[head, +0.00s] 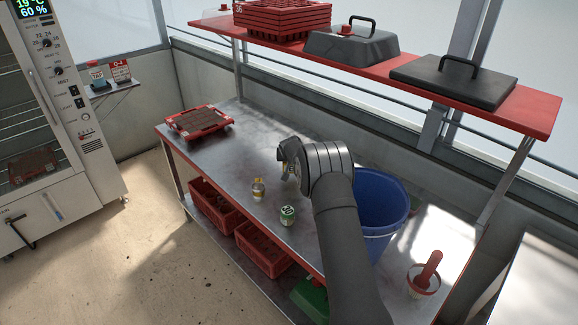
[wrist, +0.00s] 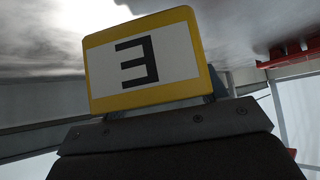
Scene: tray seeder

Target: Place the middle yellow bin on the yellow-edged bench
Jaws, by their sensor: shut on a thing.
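My gripper (head: 289,166) is over the middle of the metal bench (head: 232,150), partly hidden by my own wrist in the head view. It is shut on a yellow-edged block or plate (wrist: 105,106), which fills the upper middle of the wrist view. Its white face bears a black character like a 3 or an E. Its full shape is hidden, and in the head view it is mostly covered by my gripper. I see no clear yellow bin and no yellow edge on the bench; the shelf above is red-edged.
A red-framed seed tray (head: 226,119) lies at the bench's left end. Two small jars, one yellow-topped (head: 258,195) and one green (head: 288,222), stand near the front edge. A blue bucket (head: 381,200) is right of my arm. Red crates (head: 262,252) sit below; a red shelf (head: 532,113) overhangs.

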